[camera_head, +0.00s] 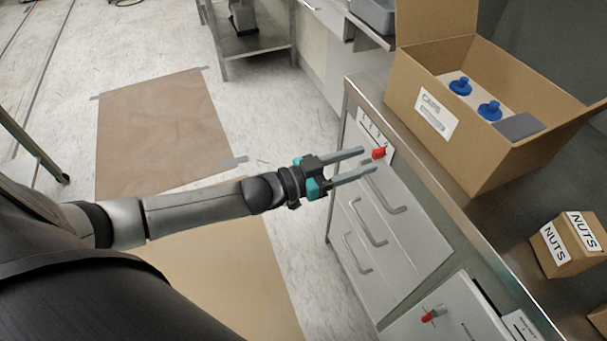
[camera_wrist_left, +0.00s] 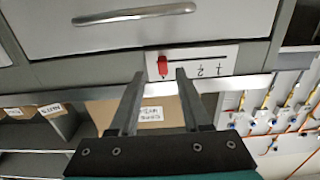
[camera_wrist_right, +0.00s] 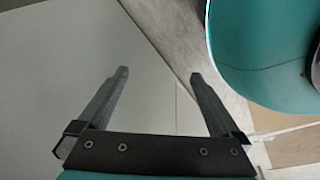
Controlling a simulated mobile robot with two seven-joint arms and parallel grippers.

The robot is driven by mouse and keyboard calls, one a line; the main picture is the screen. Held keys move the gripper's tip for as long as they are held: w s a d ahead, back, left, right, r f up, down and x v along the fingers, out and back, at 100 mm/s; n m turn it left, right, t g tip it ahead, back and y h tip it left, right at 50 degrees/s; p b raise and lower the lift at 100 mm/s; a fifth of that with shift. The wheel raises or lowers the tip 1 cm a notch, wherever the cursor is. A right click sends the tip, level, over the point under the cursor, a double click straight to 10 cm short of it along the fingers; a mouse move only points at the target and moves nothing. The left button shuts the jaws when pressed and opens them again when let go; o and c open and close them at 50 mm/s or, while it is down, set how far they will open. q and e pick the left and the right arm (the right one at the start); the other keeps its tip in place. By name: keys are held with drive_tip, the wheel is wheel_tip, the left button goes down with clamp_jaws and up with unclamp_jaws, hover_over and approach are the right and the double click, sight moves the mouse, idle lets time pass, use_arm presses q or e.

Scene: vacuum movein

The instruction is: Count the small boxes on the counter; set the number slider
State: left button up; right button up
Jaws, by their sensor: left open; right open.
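The number slider is a white plate (camera_head: 373,137) with a red knob (camera_head: 379,153) on the grey cabinet front under the counter edge. In the left wrist view the red knob (camera_wrist_left: 162,66) is at the plate's left end, and printed marks lie right of it. My left gripper (camera_head: 365,163) is open, its fingertips spaced to either side of the knob; contact cannot be told. On the counter (camera_head: 478,212), a small brown box labelled NUTS (camera_head: 562,252) stands at the right, and another brown box (camera_head: 600,318) is cut off by the frame. My right gripper (camera_wrist_right: 158,75) is open and empty.
A large open carton (camera_head: 440,122) with blue-knobbed items (camera_head: 460,86) stands on the counter. Drawers with bar handles (camera_head: 368,222) lie below the slider. A second red knob (camera_head: 433,315) sits on a white panel lower down. Brown sheets (camera_head: 160,130) lie on the floor.

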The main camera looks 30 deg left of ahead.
use_arm(q)
drive_tip(key=p+v, duration=0.3)
drive_tip(key=v, duration=0.9)
drive_tip(key=shift+s+a, duration=0.2)
drive_tip(key=shift+s, duration=0.1)
use_arm(e)
drive_tip(key=s+d, duration=0.3)
drive_tip(key=s, duration=0.2)
drive_tip(key=shift+d+f, duration=0.15)
drive_tip(key=shift+f, duration=0.15)
drive_tip(key=shift+s, duration=0.15)
